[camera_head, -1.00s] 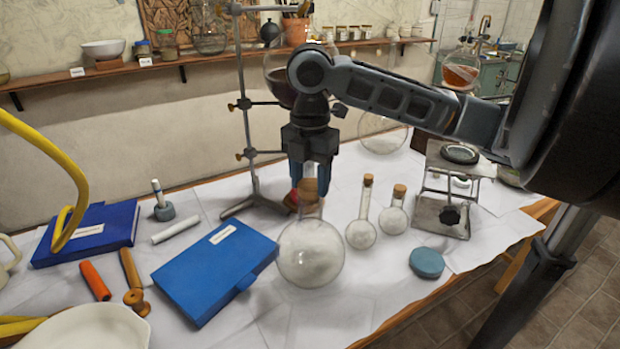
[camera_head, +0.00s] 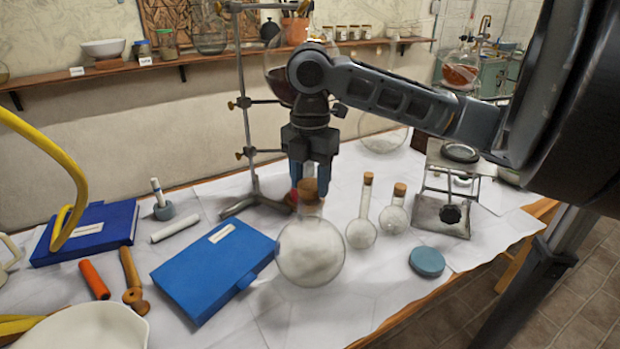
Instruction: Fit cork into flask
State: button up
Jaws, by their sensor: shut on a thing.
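The large round flask (camera_head: 310,253), clear with a pale look inside, stands on the papered bench at the centre. A brown cork (camera_head: 309,189) shows at the top of its neck. My gripper (camera_head: 311,181) points down from above with blue fingers on either side of the cork, shut on it. The cork lines up with the flask neck and appears to sit at its mouth; how deep it sits I cannot tell. Parts of the fingers' ends are hidden behind the cork and neck.
Two smaller corked flasks (camera_head: 361,232) (camera_head: 393,217) stand close on the right. A retort stand (camera_head: 249,130) rises behind left. A blue box (camera_head: 216,265) lies left, a blue round disc (camera_head: 427,262) right. A metal jack (camera_head: 443,213) stands further right. Bare paper lies in front.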

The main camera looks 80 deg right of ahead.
aim_at(310, 184)
jog(key=shift+f, duration=0.1)
dwell(0.3)
jog(key=o, duration=1)
jog(key=shift+o, duration=0.6)
jog(key=shift+o, duration=1.3)
jog(key=shift+r+p, duration=2.6)
jog(key=shift+r, duration=0.95)
